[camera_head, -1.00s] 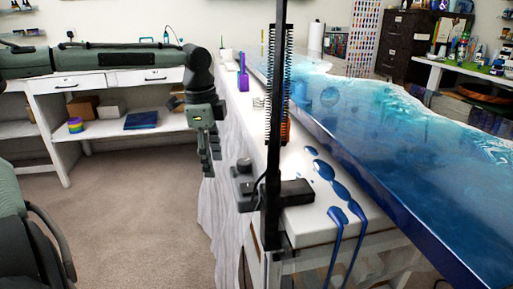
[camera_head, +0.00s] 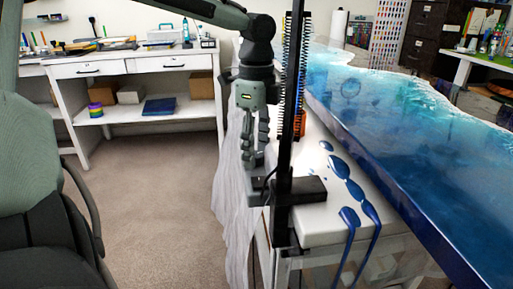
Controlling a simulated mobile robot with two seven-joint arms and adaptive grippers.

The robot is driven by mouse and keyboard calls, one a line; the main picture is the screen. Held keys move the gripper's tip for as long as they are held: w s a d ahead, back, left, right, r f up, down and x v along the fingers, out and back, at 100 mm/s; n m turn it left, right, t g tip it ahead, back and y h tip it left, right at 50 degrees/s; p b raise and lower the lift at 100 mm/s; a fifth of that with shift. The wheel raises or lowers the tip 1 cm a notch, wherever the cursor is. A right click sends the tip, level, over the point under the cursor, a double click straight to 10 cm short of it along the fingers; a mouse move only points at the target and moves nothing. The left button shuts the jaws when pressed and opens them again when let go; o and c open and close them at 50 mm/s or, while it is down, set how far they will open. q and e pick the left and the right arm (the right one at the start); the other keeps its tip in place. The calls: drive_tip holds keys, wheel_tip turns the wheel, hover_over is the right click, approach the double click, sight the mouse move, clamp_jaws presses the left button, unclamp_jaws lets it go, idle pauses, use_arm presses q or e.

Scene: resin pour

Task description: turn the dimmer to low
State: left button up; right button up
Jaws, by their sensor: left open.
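The dimmer (camera_head: 256,194) is a small grey box on the near left edge of the white table, beside the foot of a black post. A dark cable runs by it. My left gripper (camera_head: 256,162) hangs fingers down right above the dimmer, with its fingers apart. The fingers cover the dimmer's knob, so I cannot tell its setting or whether the fingers touch it. My right gripper is not in view.
The black post (camera_head: 287,130) with its black clamp block (camera_head: 303,189) stands close right of the gripper. A blue resin slab (camera_head: 390,140) lies along the table, with blue drips at its near end. Carpet (camera_head: 165,200) is clear to the left.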

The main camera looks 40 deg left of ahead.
use_arm(q)
drive_tip(key=shift+f, duration=0.1)
clamp_jaws()
idle(0.3)
drive_tip(key=shift+n, duration=0.3)
drive_tip(key=n, duration=0.8)
drive_tip(key=shift+n, duration=0.4)
drive_tip(key=n, duration=0.4)
drive_tip(key=shift+n, duration=0.3)
drive_tip(key=n, duration=0.4)
drive_tip(key=shift+n, duration=0.3)
